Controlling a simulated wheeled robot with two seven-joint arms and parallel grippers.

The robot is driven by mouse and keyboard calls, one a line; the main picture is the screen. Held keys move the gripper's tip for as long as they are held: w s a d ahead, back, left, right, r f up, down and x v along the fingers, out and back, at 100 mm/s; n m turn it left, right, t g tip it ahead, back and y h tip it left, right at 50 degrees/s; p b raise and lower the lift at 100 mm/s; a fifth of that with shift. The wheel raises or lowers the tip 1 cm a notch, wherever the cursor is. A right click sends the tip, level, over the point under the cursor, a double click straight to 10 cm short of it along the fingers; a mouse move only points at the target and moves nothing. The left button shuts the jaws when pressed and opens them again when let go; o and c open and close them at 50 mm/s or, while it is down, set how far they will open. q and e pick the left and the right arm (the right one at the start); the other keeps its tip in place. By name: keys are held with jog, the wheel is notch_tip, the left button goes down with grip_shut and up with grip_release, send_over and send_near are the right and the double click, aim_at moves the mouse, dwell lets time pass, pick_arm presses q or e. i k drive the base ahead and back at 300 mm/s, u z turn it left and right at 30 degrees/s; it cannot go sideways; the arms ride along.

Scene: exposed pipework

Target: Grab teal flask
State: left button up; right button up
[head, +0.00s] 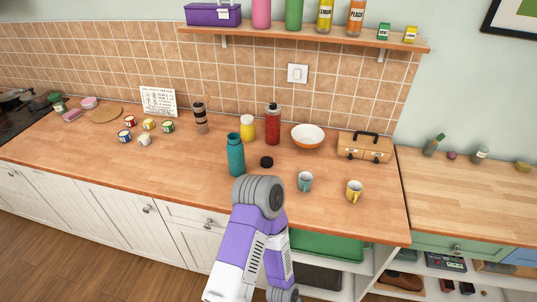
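Neither gripper is in view. Nothing visible is holding the flask.
A black lid (266,162) lies right of the flask. A red flask (273,124), yellow jar (248,128) and orange-white bowl (308,136) stand behind.

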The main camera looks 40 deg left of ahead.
aim_at(234, 147)
jog(key=z, duration=1.7)
jog(key=k, duration=1.4)
jog(key=u, duration=1.3)
